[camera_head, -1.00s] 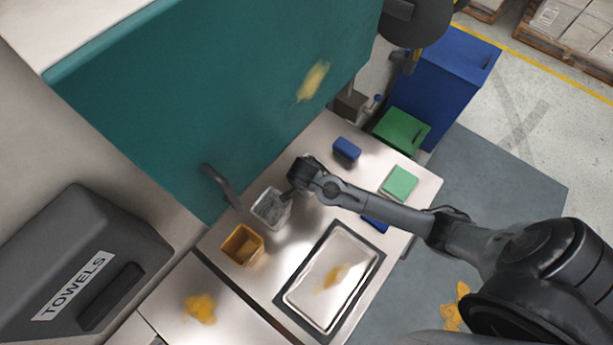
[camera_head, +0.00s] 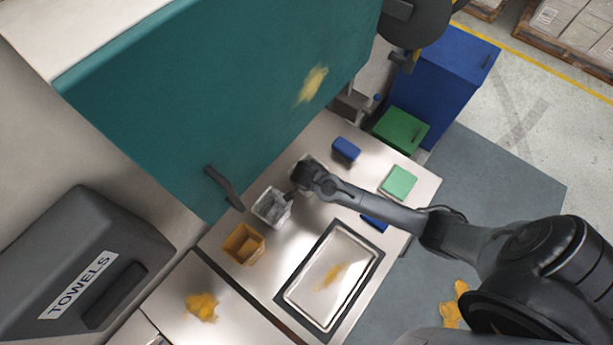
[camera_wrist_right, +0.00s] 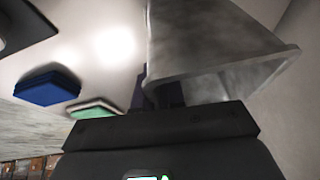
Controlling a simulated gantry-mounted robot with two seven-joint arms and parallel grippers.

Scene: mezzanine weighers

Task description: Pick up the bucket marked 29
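A grey bucket (camera_head: 271,208) stands on the steel counter, with an orange-brown bucket (camera_head: 243,244) just below it in the head view. I cannot read a number on either. My right gripper (camera_head: 301,178) is just above and right of the grey bucket in the head view, seen from behind. A light edge of something shows beyond it, mostly hidden. In the right wrist view a grey, flared bucket (camera_wrist_right: 220,45) is very close to my right gripper (camera_wrist_right: 165,92). Its fingers are dark and partly hidden, so their opening is unclear. My left gripper is not in view.
On the counter are a blue block (camera_head: 346,149), a green block (camera_head: 398,182) and a framed steel plate (camera_head: 328,277). A teal panel with a handle (camera_head: 222,187) rises behind. A towel dispenser (camera_head: 85,265) is at left; blue and green bins (camera_head: 402,131) stand beyond the counter.

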